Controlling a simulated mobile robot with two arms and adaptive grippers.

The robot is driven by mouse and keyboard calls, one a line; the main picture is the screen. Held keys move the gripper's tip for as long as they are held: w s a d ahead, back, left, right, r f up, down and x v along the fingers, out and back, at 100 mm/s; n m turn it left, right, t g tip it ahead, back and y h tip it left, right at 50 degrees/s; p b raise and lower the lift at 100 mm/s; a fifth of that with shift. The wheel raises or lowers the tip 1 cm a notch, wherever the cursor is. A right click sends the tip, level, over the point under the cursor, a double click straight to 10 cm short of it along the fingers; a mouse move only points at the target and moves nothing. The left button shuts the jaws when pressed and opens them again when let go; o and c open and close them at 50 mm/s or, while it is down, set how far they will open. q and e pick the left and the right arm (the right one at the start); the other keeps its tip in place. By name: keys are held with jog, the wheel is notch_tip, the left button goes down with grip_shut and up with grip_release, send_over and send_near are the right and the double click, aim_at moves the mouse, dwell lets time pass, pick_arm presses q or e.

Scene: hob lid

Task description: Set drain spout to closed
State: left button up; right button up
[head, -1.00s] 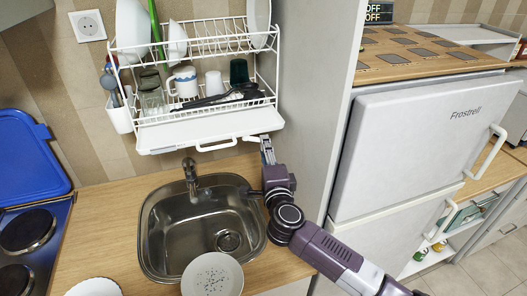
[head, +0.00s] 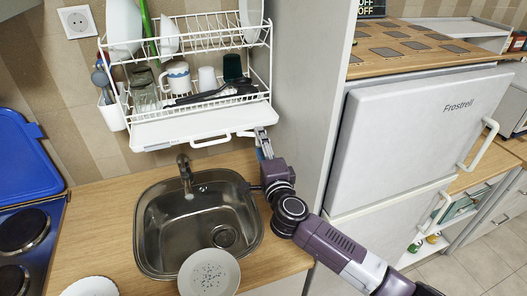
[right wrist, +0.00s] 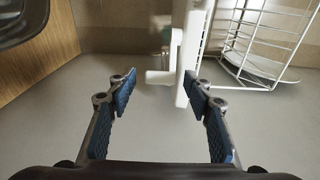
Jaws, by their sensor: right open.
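The white drip tray (head: 205,128) lies under the dish rack, above the sink. A white loop-shaped part (head: 211,142), possibly the drain spout, sticks out from the tray's front edge; I cannot tell its setting. My right gripper (head: 262,135) is raised beside the tray's front right corner. In the right wrist view the right gripper (right wrist: 160,78) is open and empty. A long white bar (right wrist: 188,55) reaches down close to its right fingertip, and a small white piece (right wrist: 160,76) shows between the fingertips. My left gripper is not in view.
A white wire dish rack (head: 190,60) holds plates, cups and glasses. A tall grey panel (head: 305,90) stands close right of my right gripper.

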jog(key=v, duration=1.2)
jog(key=shift+w, duration=0.1)
jog(key=shift+c, duration=0.6)
